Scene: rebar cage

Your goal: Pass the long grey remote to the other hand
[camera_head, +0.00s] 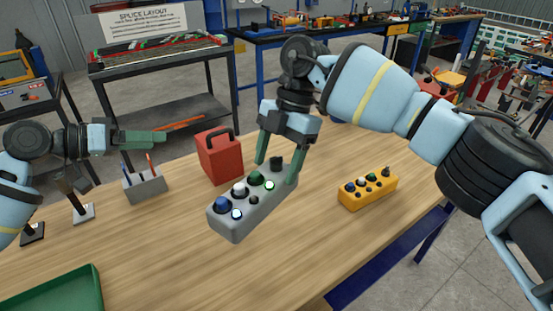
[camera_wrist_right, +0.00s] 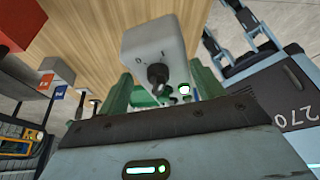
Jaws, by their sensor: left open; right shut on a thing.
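The long grey remote (camera_head: 240,222) has blue, white, green and black buttons on top. My right gripper (camera_head: 277,172) is shut across its far end, with one green finger on each side; the near end is free. In the right wrist view the remote's grey end face (camera_wrist_right: 155,45), with a black knob, shows between the fingers (camera_wrist_right: 163,90). It seems to be above the table, but the gap is hard to judge. My left gripper (camera_head: 152,139) is open and empty at the left, its fingers pointing right, well apart from the remote.
A yellow remote (camera_head: 369,192) lies on the wooden table (camera_head: 340,235) to the right. A red box with a handle (camera_head: 219,156) stands behind the grey remote. A grey holder with tools (camera_head: 146,187) is under my left gripper. A green tray (camera_head: 55,292) lies front left.

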